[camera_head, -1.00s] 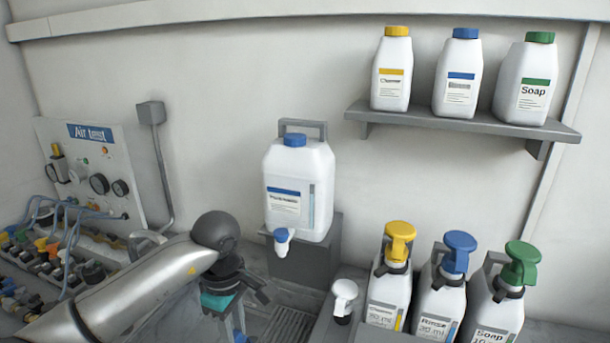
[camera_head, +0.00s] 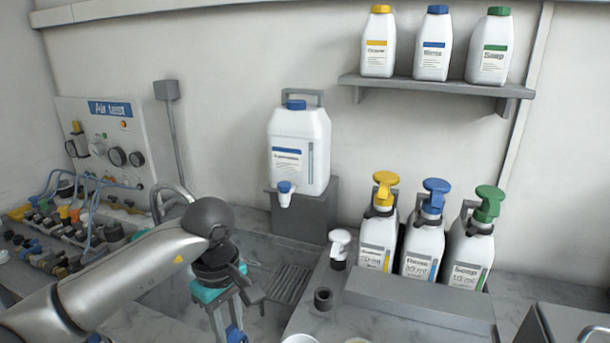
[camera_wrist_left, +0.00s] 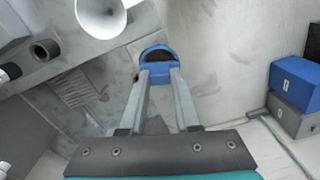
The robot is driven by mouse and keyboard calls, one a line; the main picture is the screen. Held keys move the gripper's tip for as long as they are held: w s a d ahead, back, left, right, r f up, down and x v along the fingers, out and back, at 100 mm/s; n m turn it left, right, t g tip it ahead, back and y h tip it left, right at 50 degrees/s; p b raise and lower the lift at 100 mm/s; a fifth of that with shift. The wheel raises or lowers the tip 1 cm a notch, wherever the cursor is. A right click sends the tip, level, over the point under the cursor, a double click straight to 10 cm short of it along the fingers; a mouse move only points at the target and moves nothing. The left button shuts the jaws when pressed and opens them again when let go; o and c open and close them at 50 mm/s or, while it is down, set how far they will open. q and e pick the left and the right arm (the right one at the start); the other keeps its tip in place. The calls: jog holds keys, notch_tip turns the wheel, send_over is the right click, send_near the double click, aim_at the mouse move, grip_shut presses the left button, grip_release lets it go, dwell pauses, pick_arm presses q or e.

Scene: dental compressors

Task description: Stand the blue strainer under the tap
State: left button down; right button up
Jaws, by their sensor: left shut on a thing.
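My left gripper (camera_head: 233,322) is shut on the blue strainer (camera_wrist_left: 158,68), a blue cup-like ring with a dark brown inside, held between the fingertips in the left wrist view. In the head view only a small blue part of the strainer (camera_head: 235,334) shows at the bottom, below my wrist. A white tap with a blue top (camera_head: 285,190) sits low on the front of a white tank (camera_head: 300,150). A grey curved pipe tap (camera_head: 168,195) stands behind my left arm, partly hidden. My right gripper is not in view.
A slotted drain grate (camera_head: 288,284) lies below the tank's tap. A dark ring (camera_head: 323,298), a white pump head (camera_head: 340,245) and a rack of pump bottles (camera_head: 425,255) stand to the right. A white round vessel (camera_wrist_left: 100,15) and a blue box (camera_wrist_left: 298,80) show in the left wrist view.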

pick_arm(q)
jog(key=s+a+f+m+b, duration=0.2)
jog(key=s+f+m+b, duration=0.8)
jog(key=b, duration=0.6)
jog(key=shift+a+m, duration=0.2)
jog(key=shift+m, duration=0.3)
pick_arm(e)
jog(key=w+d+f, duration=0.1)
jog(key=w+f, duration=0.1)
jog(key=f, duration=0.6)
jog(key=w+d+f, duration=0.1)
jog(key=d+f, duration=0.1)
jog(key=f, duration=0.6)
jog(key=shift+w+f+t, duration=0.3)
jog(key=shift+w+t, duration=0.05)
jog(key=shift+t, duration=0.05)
pick_arm(q)
jog(key=shift+f, duration=0.1)
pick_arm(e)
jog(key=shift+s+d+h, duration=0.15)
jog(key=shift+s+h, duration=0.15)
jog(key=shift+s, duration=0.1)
